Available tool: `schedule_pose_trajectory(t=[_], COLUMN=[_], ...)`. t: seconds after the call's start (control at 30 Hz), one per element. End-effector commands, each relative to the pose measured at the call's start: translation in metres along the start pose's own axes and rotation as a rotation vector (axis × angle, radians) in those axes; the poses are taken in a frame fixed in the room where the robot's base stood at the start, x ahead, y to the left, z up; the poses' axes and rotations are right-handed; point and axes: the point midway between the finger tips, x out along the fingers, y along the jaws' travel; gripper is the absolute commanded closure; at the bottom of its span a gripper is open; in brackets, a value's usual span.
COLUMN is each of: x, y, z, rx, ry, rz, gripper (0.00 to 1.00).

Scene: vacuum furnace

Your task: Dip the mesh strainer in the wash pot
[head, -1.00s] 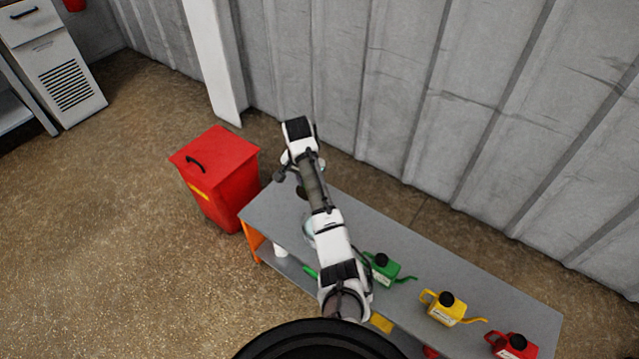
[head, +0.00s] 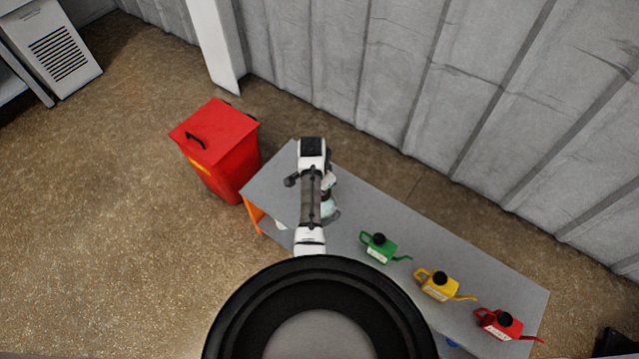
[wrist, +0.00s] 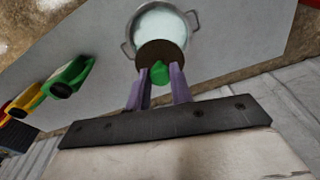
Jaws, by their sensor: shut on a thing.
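My gripper (wrist: 160,77) is shut on the green handle of the mesh strainer (wrist: 163,51), seen in the wrist view. The strainer's dark brown round mesh lies just beyond the fingertips. The wash pot (wrist: 127,48) is a metal pot with two side handles and pale liquid inside. The mesh overlaps the pot's near rim in this view. I cannot tell whether it is above the liquid or touching it. In the head view, my arm partly hides the pot (head: 331,213) on the bench, and the gripper and strainer are not clear.
The grey bench (head: 275,190) also holds a green can (head: 379,249), a yellow can (head: 438,287) and a red can (head: 499,324), right of the pot. A red lidded bin (head: 217,140) stands at the bench's left end. A ribbed wall (head: 400,80) runs behind.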

Motion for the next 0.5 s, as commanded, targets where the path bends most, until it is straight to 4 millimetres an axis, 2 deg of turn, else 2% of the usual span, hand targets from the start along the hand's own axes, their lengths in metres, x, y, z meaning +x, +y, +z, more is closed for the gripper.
schedule_pose_trajectory(t=[0.5], x=[0.04], y=[0.0], z=[0.005], rx=[-0.001], ry=[-0.001], rz=[-0.001], gripper=[1.0])
